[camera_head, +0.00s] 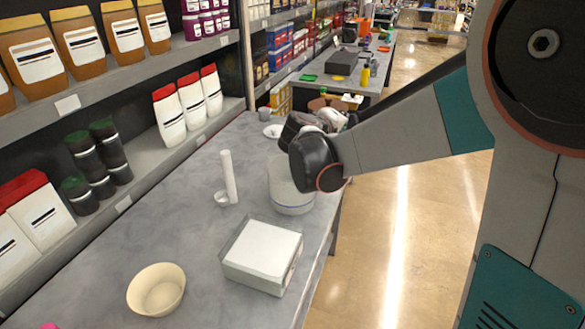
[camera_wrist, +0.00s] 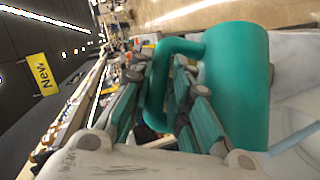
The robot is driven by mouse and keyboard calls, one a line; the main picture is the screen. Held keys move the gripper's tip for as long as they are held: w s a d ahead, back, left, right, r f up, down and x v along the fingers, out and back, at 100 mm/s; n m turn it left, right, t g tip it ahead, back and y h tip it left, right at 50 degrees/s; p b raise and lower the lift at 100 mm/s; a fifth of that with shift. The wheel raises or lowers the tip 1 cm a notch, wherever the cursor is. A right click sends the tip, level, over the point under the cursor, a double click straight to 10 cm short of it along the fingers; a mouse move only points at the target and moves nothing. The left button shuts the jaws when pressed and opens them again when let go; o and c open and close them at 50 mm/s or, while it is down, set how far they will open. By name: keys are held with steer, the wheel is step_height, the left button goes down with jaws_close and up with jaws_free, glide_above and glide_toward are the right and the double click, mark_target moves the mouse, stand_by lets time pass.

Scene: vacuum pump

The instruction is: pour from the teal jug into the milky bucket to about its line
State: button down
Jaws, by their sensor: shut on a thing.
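The teal jug (camera_wrist: 236,85) fills the right of the wrist view, turned sideways in that picture. My gripper (camera_wrist: 176,100) is shut on its handle (camera_wrist: 158,85). In the head view my wrist and arm hide the jug. The milky bucket (camera_head: 291,199) stands on the grey table, partly behind my wrist. My gripper is just beyond it or over it in that view; I cannot tell which. A whitish translucent surface (camera_wrist: 292,75) beside the jug in the wrist view may be the bucket. The line and the liquid level cannot be made out.
On the table (camera_head: 195,240) are a white-topped box (camera_head: 262,252), a cream bowl (camera_head: 157,289), a white upright cylinder (camera_head: 229,176) with a small cup (camera_head: 222,198), and a white plate (camera_head: 272,131). Stocked shelves line the left. The table's front left is mostly clear.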

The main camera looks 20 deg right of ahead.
steer(key=shift+w+a+n+t+h+b, duration=0.1)
steer(key=shift+a+n+t+h+b, duration=0.3)
steer(key=shift+a+b, duration=0.55)
stand_by(0.5)
steer(key=shift+a+r+n+h, duration=0.2)
steer(key=shift+a+n+h, duration=0.1)
steer(key=shift+a, duration=0.2)
stand_by(0.5)
